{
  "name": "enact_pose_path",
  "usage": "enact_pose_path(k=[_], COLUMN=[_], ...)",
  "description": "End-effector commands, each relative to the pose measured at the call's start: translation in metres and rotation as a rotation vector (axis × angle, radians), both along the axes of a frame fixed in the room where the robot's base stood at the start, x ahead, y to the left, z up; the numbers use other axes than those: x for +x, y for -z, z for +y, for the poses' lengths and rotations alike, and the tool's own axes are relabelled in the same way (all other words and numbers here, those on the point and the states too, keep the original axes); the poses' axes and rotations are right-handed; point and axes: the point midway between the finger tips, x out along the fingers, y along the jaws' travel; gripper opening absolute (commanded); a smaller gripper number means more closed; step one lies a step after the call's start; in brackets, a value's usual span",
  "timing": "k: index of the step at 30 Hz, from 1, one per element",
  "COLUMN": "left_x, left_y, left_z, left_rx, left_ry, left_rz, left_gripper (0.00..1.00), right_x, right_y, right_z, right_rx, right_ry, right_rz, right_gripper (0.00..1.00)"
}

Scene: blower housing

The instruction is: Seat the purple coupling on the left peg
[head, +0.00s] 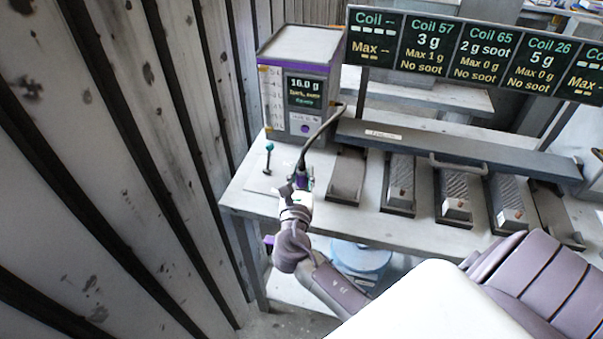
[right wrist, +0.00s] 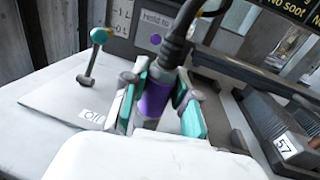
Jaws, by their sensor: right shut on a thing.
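The purple coupling (right wrist: 156,98) is at the end of a dark hose (right wrist: 180,35). My right gripper (right wrist: 160,105) is shut on it, with a teal-padded finger on each side. In the head view my right gripper (head: 299,190) is over the left end of the bench, and only a little of the coupling (head: 302,181) shows there. The coupling is roughly upright in the wrist view. Its lower end is hidden by my gripper. I cannot make out the left peg in either view. My left gripper is not in view.
A meter box (head: 302,75) reading 16.0 g stands behind, joined to the hose. A teal-knobbed lever (head: 268,158) stands left of my gripper on a labelled plate (right wrist: 65,98). Several coil holders (head: 397,183) line the bench on the right. A plank wall (head: 120,150) is close on the left.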

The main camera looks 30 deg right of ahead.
Motion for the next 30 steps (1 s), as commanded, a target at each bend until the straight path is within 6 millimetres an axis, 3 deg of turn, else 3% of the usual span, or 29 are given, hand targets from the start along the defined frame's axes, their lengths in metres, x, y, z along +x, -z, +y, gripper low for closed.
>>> enact_pose_path(k=[7,8,13,23,30], left_x=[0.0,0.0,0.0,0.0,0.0], left_y=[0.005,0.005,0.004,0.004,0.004], left_z=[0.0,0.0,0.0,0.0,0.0], left_rx=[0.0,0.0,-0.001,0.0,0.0], left_ry=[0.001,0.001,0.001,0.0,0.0], left_rz=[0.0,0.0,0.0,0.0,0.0], left_gripper=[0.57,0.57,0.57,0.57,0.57], right_x=[0.0,0.0,0.0,-0.002,-0.028], right_y=[0.006,0.006,0.005,0.007,0.007], right_z=[0.0,0.0,0.0,0.001,0.023], right_rx=[-0.002,-0.001,-0.001,0.001,0.003], right_ry=[0.0,0.0,0.0,-0.001,-0.002], right_rz=[-0.001,-0.002,-0.001,0.001,0.002], right_gripper=[0.0,0.3,0.57,0.57,0.57])
